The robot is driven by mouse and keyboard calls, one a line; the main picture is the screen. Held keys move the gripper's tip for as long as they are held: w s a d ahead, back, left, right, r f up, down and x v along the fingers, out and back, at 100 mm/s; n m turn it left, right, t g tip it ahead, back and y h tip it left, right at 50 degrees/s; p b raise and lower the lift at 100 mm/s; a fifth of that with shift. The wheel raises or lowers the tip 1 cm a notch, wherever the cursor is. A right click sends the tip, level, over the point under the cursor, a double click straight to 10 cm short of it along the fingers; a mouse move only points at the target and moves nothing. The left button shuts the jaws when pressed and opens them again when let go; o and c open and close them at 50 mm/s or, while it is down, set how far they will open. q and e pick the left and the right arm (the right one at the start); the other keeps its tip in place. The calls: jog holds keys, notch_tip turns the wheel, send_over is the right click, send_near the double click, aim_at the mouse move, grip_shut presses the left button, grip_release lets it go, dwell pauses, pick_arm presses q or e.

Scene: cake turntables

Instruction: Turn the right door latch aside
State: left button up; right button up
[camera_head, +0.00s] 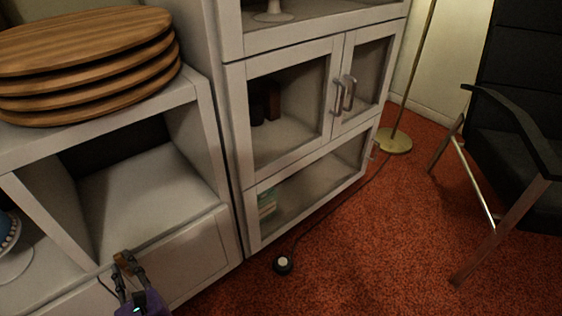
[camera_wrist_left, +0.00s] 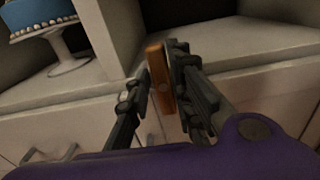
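An orange-brown wooden latch (camera_wrist_left: 160,82) with a round pivot in its middle stands nearly upright, leaning a little, in the left wrist view. It sits at the white cabinet front, by the ledge below the open shelf, and also shows small in the head view (camera_head: 124,262). My left gripper (camera_head: 127,275) has its dark fingers on either side of the latch, also seen in the left wrist view (camera_wrist_left: 163,95). The fingers are very near its sides; whether both press on it is unclear. Only this latch is visible. My right gripper is not in view.
A white cabinet with glass doors (camera_head: 290,118) stands to the right. Stacked wooden boards (camera_head: 85,62) lie on top of the low cabinet. A blue cake (camera_wrist_left: 38,14) on a white stand (camera_wrist_left: 70,66) is left of the gripper. Red carpet (camera_head: 370,255) is open ahead.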

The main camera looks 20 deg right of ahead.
pick_arm(q)
grip_shut()
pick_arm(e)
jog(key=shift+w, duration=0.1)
pick_arm(q)
jog(key=m, duration=0.1)
jog(key=m+p, duration=0.1)
jog(key=m, duration=0.2)
jog(key=shift+d, duration=0.25)
jog(key=shift+w+d+f+m+p, duration=0.2)
jog(key=shift+m+p, duration=0.45)
jog(key=shift+m, duration=1.65)
jog(key=shift+s+d+f+m+p, duration=0.2)
jog(key=shift+m+p, duration=0.45)
jog(key=shift+m, duration=1.65)
jog(key=shift+w+d+f+m+p, duration=0.2)
jog(key=shift+m+p, duration=0.45)
jog(key=shift+m, duration=1.65)
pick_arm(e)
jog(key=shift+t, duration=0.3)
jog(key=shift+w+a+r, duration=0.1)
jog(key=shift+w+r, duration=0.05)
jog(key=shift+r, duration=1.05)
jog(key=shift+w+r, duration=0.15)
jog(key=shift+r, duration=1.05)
pick_arm(q)
jog(key=shift+a+f, duration=0.1)
